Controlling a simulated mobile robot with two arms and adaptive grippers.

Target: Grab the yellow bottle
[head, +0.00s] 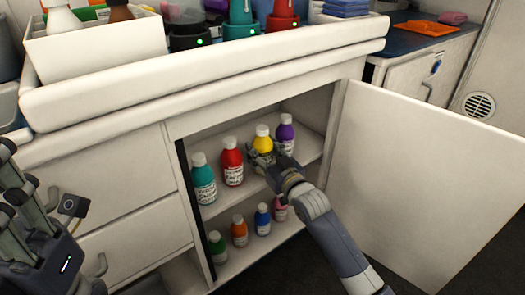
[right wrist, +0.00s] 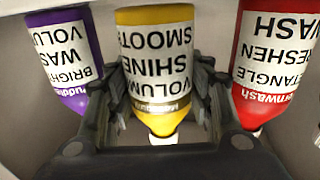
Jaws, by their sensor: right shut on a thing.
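The yellow bottle (head: 263,142) with a white cap stands on the upper shelf of the open cabinet, between the red bottle (head: 232,163) and the purple bottle (head: 285,133). My right gripper (head: 270,160) reaches into the cabinet and is shut on the yellow bottle. In the right wrist view the yellow bottle (right wrist: 158,60) appears upside down, with a finger on each side of it. My left gripper (head: 25,215) is at the left edge, away from the cabinet; its fingers show only in part.
A teal bottle (head: 203,180) stands left of the red one. Several bottles stand on the lower shelf, including a green one (head: 217,247). The cabinet door (head: 420,180) is open to the right. The counter edge (head: 200,85) overhangs above.

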